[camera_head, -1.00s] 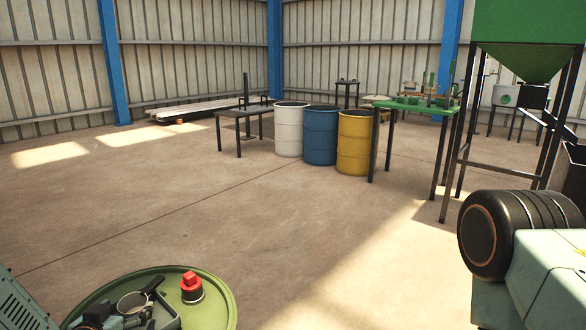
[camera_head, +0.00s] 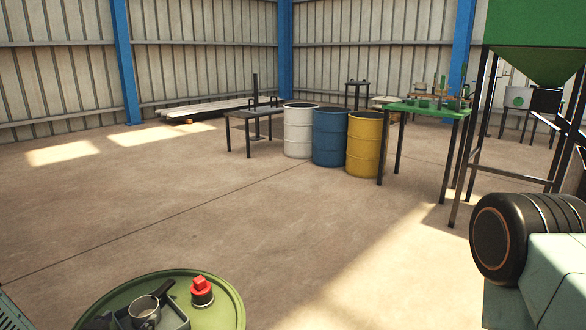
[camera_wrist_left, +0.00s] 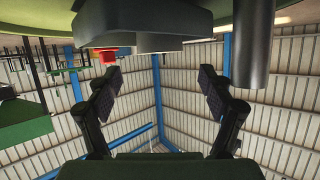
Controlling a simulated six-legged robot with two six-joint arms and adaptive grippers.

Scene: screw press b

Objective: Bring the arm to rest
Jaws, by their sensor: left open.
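My left gripper (camera_wrist_left: 158,75) is open and empty in the left wrist view, its two dark fingers standing well apart. That view is upside down, with the green round top (camera_wrist_left: 30,15) and a grey tray-like part (camera_wrist_left: 150,17) across its upper edge, beyond the fingertips. In the head view, only a dark part at the lower left edge of the green drum top (camera_head: 225,290) may be my left gripper; it is mostly cut off. My right gripper is not in view.
A tray with a grey cup (camera_head: 145,312) and a red-capped object (camera_head: 202,291) are on the drum top. A black roller (camera_head: 505,238) on a pale machine stands at right. White (camera_head: 298,135), blue (camera_head: 330,140) and yellow drums (camera_head: 365,148) stand farther back. The middle floor is clear.

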